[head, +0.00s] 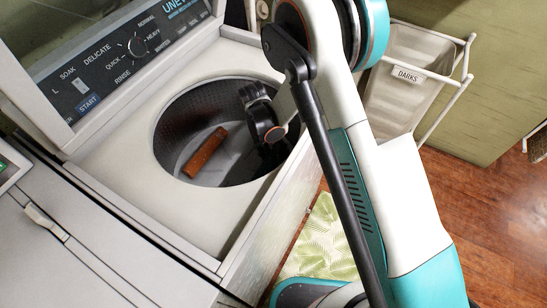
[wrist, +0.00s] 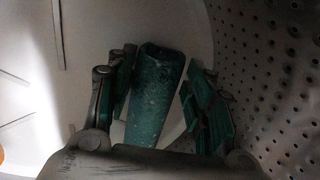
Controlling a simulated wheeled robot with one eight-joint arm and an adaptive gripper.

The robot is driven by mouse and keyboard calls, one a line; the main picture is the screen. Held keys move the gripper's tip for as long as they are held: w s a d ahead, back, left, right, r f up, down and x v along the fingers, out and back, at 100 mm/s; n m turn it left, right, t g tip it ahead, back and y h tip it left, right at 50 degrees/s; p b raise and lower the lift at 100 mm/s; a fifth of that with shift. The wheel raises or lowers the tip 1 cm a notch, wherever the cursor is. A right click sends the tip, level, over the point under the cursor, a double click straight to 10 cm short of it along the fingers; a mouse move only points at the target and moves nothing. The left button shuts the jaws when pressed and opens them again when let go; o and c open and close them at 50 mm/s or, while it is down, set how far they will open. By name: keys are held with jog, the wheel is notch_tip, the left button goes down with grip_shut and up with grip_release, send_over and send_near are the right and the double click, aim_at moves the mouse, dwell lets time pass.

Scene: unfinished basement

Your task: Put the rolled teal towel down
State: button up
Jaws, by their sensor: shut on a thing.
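The rolled teal towel (wrist: 155,95) is between the two fingers of my gripper (wrist: 160,78) in the wrist view, with its near end hidden behind the gripper body. My gripper is shut on it. In the head view my gripper (head: 268,128) is down inside the open drum of the top-loading washer (head: 205,100), at the right side of the opening. The towel cannot be made out in the head view. In the wrist view the perforated drum wall (wrist: 275,70) is close on the right and a pale surface lies behind the towel.
A rust-brown roll-like object (head: 205,152) lies in the drum, left of my gripper. The washer's control panel (head: 125,50) rises behind the opening. A white hamper labelled DARKS (head: 405,85) stands to the right. A green patterned mat (head: 322,240) lies on the wood floor.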

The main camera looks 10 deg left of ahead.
jog(key=shift+f, duration=0.6)
jog(key=shift+f, duration=0.1)
jog(key=shift+f, duration=0.3)
jog(key=shift+f, duration=0.15)
jog(key=o, duration=1.1)
jog(key=p+v, duration=0.4)
jog(key=v, duration=0.9)
jog(key=shift+d, duration=0.2)
